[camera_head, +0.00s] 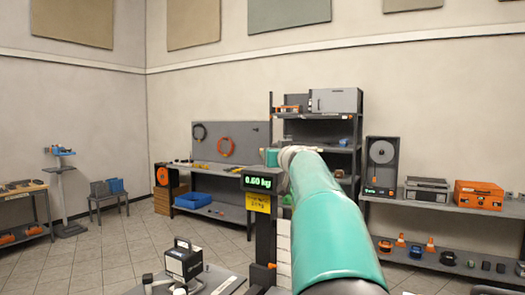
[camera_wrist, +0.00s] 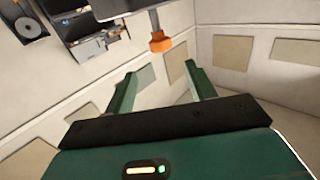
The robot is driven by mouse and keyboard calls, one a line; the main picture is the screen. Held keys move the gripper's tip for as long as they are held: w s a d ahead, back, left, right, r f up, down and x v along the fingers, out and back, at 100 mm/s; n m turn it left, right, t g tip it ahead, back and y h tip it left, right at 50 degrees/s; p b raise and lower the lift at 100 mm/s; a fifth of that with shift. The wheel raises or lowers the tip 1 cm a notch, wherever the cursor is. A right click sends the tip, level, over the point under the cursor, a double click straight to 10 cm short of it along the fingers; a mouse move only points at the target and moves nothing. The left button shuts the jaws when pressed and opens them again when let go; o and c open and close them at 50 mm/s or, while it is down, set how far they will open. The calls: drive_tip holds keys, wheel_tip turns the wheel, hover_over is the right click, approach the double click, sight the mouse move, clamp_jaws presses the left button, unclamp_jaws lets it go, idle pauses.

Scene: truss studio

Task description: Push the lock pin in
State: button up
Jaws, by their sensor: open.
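An orange knob (camera_wrist: 159,43) on a thin grey rod shows in the wrist view, hanging from a dark body at the top edge. It looks like the lock pin, but I cannot tell how far in it sits. My gripper (camera_wrist: 160,70) is open, its two green fingers spread and empty. The knob shows beyond the fingertips, roughly between them and apart from them. In the head view a dark post (camera_head: 264,235) carries a display (camera_head: 258,182) reading 0.60 kg and a yellow label (camera_head: 257,203). A small orange part (camera_head: 271,266) shows low on the post. My arm hides what lies behind it.
A black box with a handle (camera_head: 183,262) stands on a low surface left of the post. A workbench (camera_head: 205,215), a tall shelf (camera_head: 318,130) and a right shelf with an orange case (camera_head: 479,195) line the back. Tiled floor (camera_head: 110,255) is open at the left.

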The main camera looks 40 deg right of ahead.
drive_tip(key=x, duration=1.1)
drive_tip(key=shift+a, duration=0.2)
